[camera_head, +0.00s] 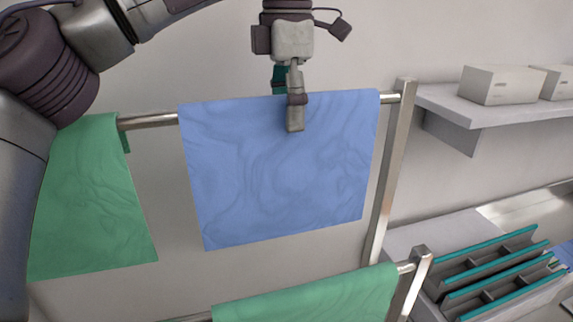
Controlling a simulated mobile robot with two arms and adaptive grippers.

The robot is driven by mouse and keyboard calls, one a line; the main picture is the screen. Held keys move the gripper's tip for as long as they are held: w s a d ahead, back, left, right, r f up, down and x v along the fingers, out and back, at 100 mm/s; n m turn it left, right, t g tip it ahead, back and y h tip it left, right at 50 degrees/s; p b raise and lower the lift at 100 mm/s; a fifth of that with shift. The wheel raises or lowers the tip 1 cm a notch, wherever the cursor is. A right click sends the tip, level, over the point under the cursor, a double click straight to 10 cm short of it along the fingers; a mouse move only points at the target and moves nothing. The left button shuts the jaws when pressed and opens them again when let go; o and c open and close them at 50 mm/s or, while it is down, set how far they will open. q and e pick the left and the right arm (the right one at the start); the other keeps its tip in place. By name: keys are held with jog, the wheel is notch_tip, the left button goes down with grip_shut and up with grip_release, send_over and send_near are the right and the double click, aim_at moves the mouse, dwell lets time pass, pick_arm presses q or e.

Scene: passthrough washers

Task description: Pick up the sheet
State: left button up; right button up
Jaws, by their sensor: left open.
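A blue sheet (275,180) hangs over a metal rail in the middle of the head view. Green sheets also hang here: one (85,205) at the left on the same rail, and one (310,300) on a lower, nearer rail. My left gripper (288,105) points down at the blue sheet's top edge. One finger is in front of the sheet and the other shows partly behind the rail. It is open, with the top edge of the blue sheet between its fingers. My right gripper is not in view.
The metal rail (148,121) ends at an upright post (390,180) at the right. A shelf (500,112) with pale boxes (503,84) is on the right wall. Below it stands a rack (495,270) with teal-edged dividers. Plain wall lies behind the rail.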

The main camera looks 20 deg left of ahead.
aim_at(286, 171)
pick_arm(q)
jog(key=shift+s+d+f, duration=0.1)
jog(key=shift+f, duration=1)
grip_shut()
jog(key=shift+r, duration=0.1)
